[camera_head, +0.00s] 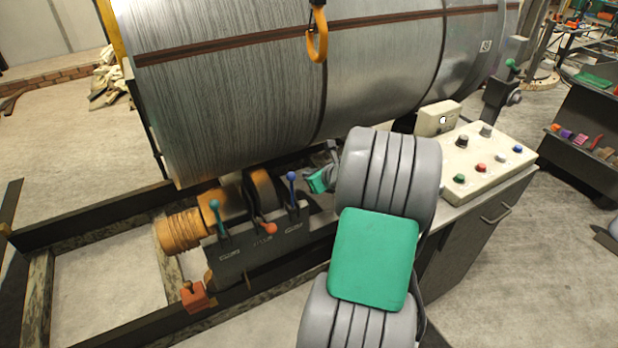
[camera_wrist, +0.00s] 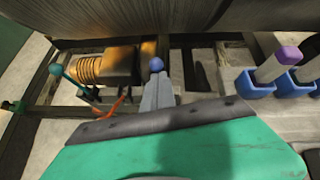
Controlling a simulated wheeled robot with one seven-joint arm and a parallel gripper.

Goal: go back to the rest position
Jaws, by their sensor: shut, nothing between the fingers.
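My gripper (camera_head: 317,182) shows in the head view as a small teal and grey end, partly hidden by my grey arm. It is just right of a lever with a blue knob (camera_head: 291,176). In the wrist view my gripper's grey fingers (camera_wrist: 157,84) are together and hold nothing. The blue knob (camera_wrist: 156,64) shows right at their tips there; whether they touch it I cannot tell. A teal-knobbed lever (camera_head: 214,204) and an orange-red-knobbed lever (camera_head: 269,228) stand to the left on the same dark block.
A large grey drum (camera_head: 240,80) fills the space behind, with an orange hook (camera_head: 317,42) hanging before it. A winch with coiled orange rope (camera_head: 180,232) is left of the levers. A control box (camera_head: 490,160) with buttons stands right. Open floor lies at the lower right.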

